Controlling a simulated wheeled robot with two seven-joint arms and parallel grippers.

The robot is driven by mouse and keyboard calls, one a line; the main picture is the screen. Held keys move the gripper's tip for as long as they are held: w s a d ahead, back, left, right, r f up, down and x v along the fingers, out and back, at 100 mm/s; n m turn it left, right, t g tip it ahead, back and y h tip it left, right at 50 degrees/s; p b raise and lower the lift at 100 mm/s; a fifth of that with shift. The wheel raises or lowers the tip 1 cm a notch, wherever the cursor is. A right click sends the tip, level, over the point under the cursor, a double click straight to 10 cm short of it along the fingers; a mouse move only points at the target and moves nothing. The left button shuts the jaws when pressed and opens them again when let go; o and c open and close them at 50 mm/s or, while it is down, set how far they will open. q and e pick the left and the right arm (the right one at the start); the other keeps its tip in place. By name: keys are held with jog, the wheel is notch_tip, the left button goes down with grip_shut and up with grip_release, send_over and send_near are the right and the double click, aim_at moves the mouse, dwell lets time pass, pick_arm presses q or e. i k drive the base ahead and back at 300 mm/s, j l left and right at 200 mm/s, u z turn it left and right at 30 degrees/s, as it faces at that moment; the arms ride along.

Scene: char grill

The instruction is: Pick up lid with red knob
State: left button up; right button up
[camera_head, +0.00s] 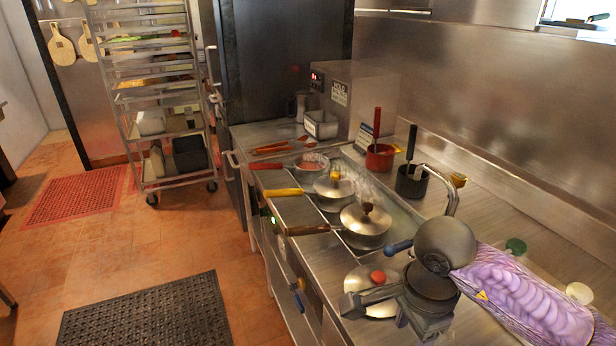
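The lid with the red knob (360,279) is a silver round lid on the counter at the lower middle of the head view. Its red knob (377,277) faces up. My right gripper (377,311) is dark grey and comes in from the right, beside and partly in front of the lid. Its two fingers look spread, with nothing seen between them. It hides part of the lid's near and right side. I cannot tell whether a finger touches the lid. My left gripper is not in view.
Lidded pans with a brown knob (366,221) and a yellow knob (334,188) stand behind the lid, handles jutting left. A red pot (379,158) and a black pot (411,183) stand farther back. A wheeled rack (160,105) stands left; the floor between is clear apart from mats.

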aim_at(367, 276)
jog(key=i+j+z, duration=0.5)
jog(key=j+z, duration=0.2)
jog(key=j, duration=0.25)
jog(key=i+j+z, duration=0.25)
jog(key=j, duration=0.15)
jog(key=j+z, duration=0.25)
jog(key=j, duration=0.15)
